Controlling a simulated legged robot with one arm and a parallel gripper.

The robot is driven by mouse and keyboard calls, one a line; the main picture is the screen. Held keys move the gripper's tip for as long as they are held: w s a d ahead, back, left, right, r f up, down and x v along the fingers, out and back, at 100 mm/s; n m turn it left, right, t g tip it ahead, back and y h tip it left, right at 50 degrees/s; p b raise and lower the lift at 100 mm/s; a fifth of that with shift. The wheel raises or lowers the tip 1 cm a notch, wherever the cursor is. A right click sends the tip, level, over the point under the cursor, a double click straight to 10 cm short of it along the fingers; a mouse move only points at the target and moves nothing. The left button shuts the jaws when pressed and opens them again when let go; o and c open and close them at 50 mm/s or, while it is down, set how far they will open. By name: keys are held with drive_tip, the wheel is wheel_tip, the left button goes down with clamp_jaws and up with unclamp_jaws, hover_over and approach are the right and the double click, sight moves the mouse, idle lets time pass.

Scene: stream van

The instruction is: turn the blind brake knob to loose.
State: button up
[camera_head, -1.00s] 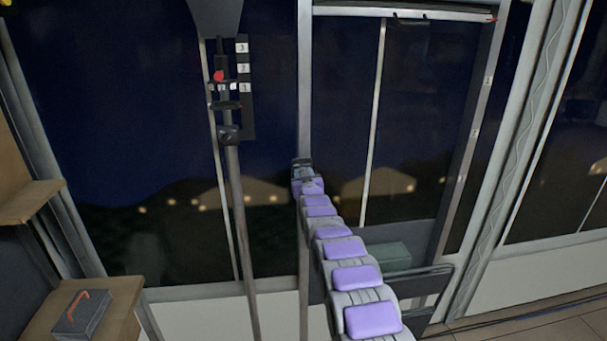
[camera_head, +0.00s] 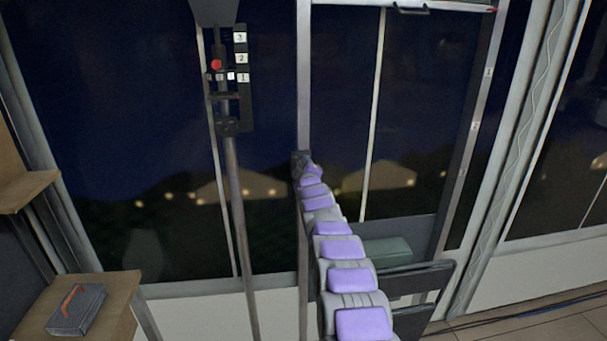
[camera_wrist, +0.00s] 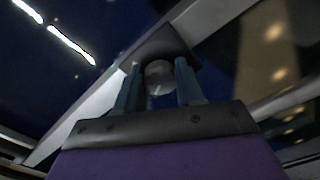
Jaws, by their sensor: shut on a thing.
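In the wrist view a round grey knob (camera_wrist: 158,77) sits on a dark mount (camera_wrist: 166,45) fixed to a pale post. I take it to be the blind brake knob. My gripper (camera_wrist: 159,88) has one blue-grey finger on each side of the knob and is shut on it. A thin light mark shows on the knob's face; its setting cannot be read. In the head view my gripper (camera_head: 301,167) is at the upright post between the windows, and my arm hides the knob there.
Left of my arm stands a dark pole with a red knob (camera_head: 216,64) and a scale plate (camera_head: 241,59) numbered 1 to 3. A grey box with an orange handle (camera_head: 76,308) lies on a wooden shelf at lower left. A dark rail frame (camera_head: 436,266) stands right of my arm.

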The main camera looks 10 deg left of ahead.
drive_tip(key=n+b, duration=0.3)
drive_tip(key=shift+f, duration=0.2)
drive_tip(key=shift+a+n, duration=0.1)
drive_tip(key=shift+n, duration=0.2)
drive_tip(key=o, duration=1)
drive_tip(key=shift+a, duration=0.15)
drive_tip(key=shift+o, duration=0.2)
